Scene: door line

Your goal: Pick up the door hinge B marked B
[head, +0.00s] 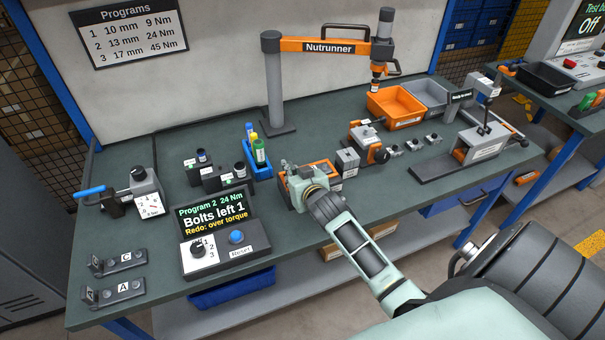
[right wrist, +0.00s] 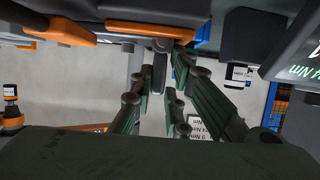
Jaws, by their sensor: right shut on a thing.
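Two grey door hinges lie at the table's front left corner, one marked C (head: 119,263) and one marked A (head: 119,293). I see no marking B in either view. My left gripper is not in view.
The control box (head: 226,240) with screen and blue button stands left of my right arm. The nutrunner column (head: 275,80) rises at the back. A clamp fixture (head: 480,145) stands on the right.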

